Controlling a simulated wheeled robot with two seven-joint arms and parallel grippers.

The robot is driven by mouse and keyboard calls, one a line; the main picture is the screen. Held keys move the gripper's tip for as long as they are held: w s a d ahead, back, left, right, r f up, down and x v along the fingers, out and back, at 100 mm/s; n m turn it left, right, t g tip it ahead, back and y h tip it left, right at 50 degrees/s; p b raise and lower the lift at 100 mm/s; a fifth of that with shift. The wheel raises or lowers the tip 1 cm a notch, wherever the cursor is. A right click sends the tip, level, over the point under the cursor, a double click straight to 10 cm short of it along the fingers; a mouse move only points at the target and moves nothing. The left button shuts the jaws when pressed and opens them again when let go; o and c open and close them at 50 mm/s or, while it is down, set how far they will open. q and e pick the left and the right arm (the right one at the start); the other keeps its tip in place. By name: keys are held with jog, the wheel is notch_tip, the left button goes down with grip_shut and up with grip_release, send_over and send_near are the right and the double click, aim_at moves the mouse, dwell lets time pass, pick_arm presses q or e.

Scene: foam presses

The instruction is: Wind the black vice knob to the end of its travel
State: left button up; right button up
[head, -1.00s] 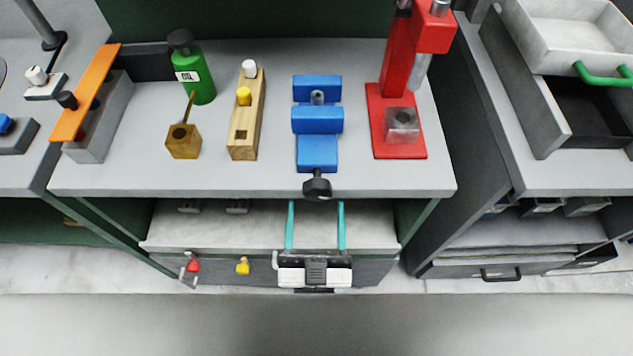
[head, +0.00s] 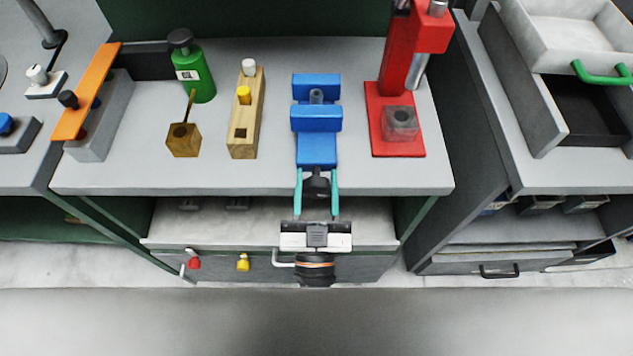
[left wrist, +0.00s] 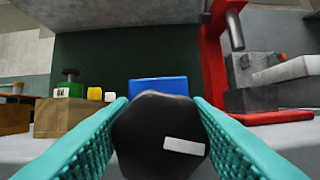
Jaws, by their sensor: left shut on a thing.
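The blue vice (head: 317,118) stands on the grey bench with a small grey cylinder (head: 316,97) between its jaws. Its black knob (head: 317,185) is at the front, over the bench's front edge. My left gripper (head: 317,182) has its teal fingers on either side of the knob and is shut on it. In the left wrist view the black knob (left wrist: 160,135) fills the middle, with a white mark on its face. Part of the blue vice (left wrist: 158,86) shows behind it. My right gripper is not in view.
Below is a shelf with a drawer front.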

pick_arm(q)
jog(key=n+y, duration=0.1)
jog(key=n, duration=0.2)
jog(key=shift+y, duration=0.3)
jog(key=shift+n+y+p, duration=0.4)
jog(key=shift+n+y, duration=0.4)
jog(key=shift+n, duration=0.9)
jog(key=o, duration=1)
jog(key=shift+f, duration=0.1)
